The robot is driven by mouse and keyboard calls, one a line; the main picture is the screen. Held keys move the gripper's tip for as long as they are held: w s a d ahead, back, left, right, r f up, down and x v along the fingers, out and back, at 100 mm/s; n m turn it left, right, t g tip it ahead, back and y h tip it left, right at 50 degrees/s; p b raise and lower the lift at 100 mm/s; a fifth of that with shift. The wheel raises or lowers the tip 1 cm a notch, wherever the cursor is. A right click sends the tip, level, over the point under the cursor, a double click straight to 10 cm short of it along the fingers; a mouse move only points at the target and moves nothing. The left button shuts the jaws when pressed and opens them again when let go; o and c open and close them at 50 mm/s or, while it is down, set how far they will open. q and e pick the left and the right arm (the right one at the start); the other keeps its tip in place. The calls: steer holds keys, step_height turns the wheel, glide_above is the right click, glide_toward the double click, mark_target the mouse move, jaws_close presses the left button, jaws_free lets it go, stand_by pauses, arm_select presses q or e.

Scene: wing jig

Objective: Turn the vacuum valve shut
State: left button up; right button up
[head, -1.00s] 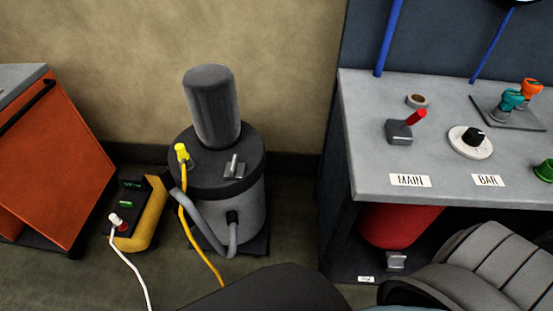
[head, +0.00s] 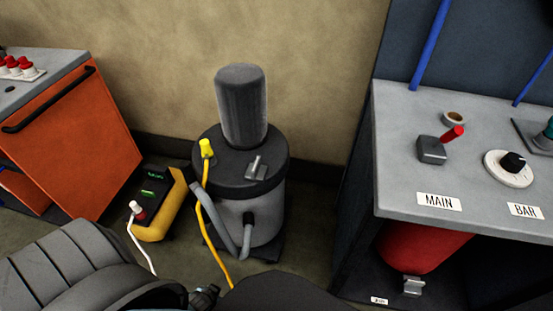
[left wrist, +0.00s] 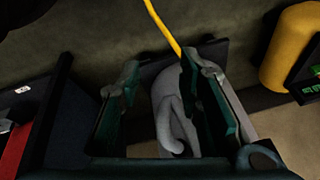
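A grey block with a red lever (head: 453,135) stands on the bench behind the MAIN label; the lever is raised and tilted to the right. I cannot tell which part is the vacuum valve. A grey canister (head: 265,215) with a black lid and a tall dark cylinder stands on the floor. A small grey lever (head: 256,166) and a yellow plug (head: 207,149) sit on its lid. My left gripper (left wrist: 160,80) is open in the left wrist view, with the grey canister and hose (left wrist: 172,125) seen between its fingers, apparently beyond them. My right gripper is out of view.
A yellow power box (head: 160,205) with green displays stands left of the canister. A yellow cord (head: 216,235) and a grey hose (head: 215,220) hang at its front. An orange cabinet (head: 75,140) is at left. The bench (head: 405,160) is at right, with a red tank (head: 420,247) below.

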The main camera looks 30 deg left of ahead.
arm_select(q)
steer(key=w+a+r+t+y+b, duration=0.1)
steer(key=w+a+r+t+b, duration=0.25)
steer(key=w, duration=0.75)
steer(key=n+t+y+b, duration=0.2)
steer(key=n+t+b, duration=0.1)
steer(key=t, duration=0.3)
glide_toward(254, 168)
steer(key=shift+g+h, duration=0.25)
steer(key=shift+h, duration=0.05)
steer(key=b+x, duration=0.1)
steer(key=x, duration=0.2)
steer(key=b+x, duration=0.2)
steer(key=x, duration=0.2)
steer(key=b+x, duration=0.2)
steer(key=x, duration=0.1)
steer(key=shift+w+a+r, duration=0.1)
steer(key=shift+w+a, duration=0.15)
steer(key=shift+w, duration=0.1)
steer(key=shift+w+a, duration=0.15)
steer(key=shift+w, duration=0.45)
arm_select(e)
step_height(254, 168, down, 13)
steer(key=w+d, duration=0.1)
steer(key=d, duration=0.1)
arm_select(q)
jaws_close()
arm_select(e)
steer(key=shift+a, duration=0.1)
